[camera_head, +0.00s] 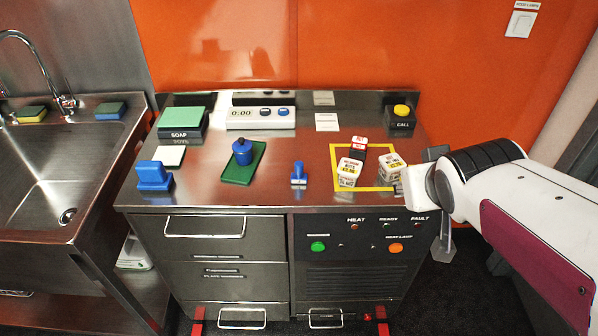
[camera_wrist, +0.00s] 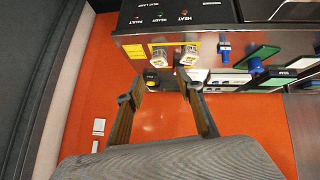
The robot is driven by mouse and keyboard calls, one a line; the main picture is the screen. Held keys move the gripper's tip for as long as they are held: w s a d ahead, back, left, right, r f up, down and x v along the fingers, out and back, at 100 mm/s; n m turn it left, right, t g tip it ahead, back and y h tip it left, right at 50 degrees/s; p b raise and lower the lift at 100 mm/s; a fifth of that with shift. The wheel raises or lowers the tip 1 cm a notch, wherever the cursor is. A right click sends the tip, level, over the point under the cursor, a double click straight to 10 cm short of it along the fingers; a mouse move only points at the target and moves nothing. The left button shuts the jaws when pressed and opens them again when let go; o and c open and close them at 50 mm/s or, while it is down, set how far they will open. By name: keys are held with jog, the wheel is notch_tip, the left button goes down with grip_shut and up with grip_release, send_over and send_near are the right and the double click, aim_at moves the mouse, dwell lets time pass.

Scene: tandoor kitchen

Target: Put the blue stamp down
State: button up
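Three blue items stand apart on the steel counter (camera_head: 220,187). A small blue stamp with a round handle (camera_head: 298,172) stands upright at the middle front; it also shows in the wrist view (camera_wrist: 224,48). A rounder blue handled piece (camera_head: 242,152) stands on a green pad (camera_head: 240,174). A wider blue block (camera_head: 153,176) sits at the left front. I cannot tell for sure which the task means. My gripper (camera_wrist: 155,88) is open, with nothing between its fingers in the wrist view. It is off the counter's right end, mostly hidden in the head view.
A yellow outlined square (camera_head: 333,167) at the right holds white labelled boxes (camera_head: 348,172) and a red-topped box (camera_head: 358,147). A call button (camera_head: 401,116), timer (camera_head: 260,118) and soap box (camera_head: 182,123) line the back. A sink (camera_head: 50,180) is at left.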

jog(key=w+a+f+n+t+y, duration=0.1)
jog(key=w+f+n+t, duration=0.1)
jog(key=w, duration=0.8)
jog(key=n+y, duration=0.5)
jog(key=y, duration=0.4)
send_near(299, 172)
jog(key=w, duration=0.3)
jog(key=shift+w+r, duration=0.15)
jog(key=shift+w, duration=0.15)
jog(key=shift+s+a+f+y, duration=0.15)
jog(key=shift+a+f+y, duration=0.2)
jog(key=shift+a+y, duration=0.1)
jog(key=shift+x, duration=1.25)
jog(key=shift+f, duration=0.15)
